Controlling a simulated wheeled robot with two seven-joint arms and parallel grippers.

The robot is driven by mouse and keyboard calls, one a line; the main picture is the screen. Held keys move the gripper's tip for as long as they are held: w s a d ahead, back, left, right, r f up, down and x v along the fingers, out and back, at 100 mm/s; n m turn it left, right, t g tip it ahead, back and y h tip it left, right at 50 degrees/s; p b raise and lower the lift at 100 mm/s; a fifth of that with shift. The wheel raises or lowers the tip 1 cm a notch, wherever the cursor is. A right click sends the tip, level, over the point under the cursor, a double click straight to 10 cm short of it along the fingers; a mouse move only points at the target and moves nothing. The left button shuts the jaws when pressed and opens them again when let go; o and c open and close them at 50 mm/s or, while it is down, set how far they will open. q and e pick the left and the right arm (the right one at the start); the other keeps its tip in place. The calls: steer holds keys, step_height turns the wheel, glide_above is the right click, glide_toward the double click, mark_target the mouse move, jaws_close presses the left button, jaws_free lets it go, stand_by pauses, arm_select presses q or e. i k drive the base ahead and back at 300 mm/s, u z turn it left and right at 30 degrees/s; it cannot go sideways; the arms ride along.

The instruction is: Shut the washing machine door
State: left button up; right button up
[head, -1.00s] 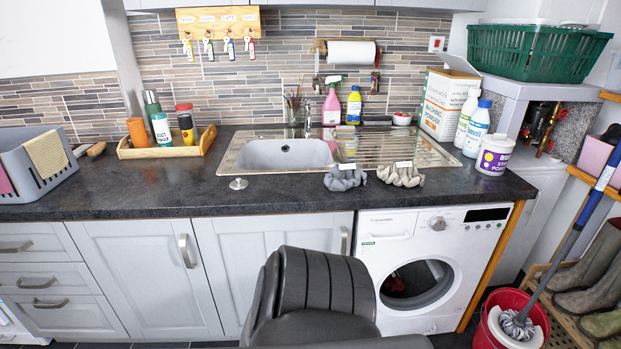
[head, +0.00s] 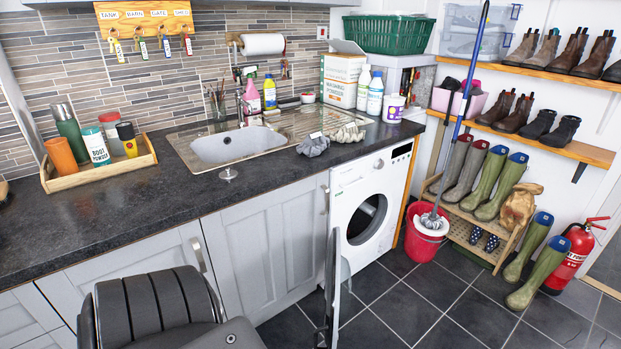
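The white washing machine (head: 345,210) stands under the right end of the worktop. Its round dark drum opening (head: 367,219) is uncovered. The door (head: 331,285) stands wide open, hinged at the left of the opening and swung out towards me. I see it nearly edge-on, as a thin dark-and-pale upright shape with its glass bulging to the right. Its lower end reaches the bottom of the picture.
A red bucket with a mop (head: 425,236) stands on the floor right of the machine, beside a wooden boot rack (head: 468,238). Green wellies and a red fire extinguisher (head: 574,258) are further right. The dark tiled floor (head: 400,305) before the machine is clear.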

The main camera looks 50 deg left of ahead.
mark_target(332, 273)
steer(key=u, duration=1.55)
steer(key=i, duration=1)
steer(key=z, duration=1.75)
steer(key=k, duration=1.25)
steer(key=u, duration=1.35)
steer(key=i, duration=0.5)
steer(key=z, duration=0.05)
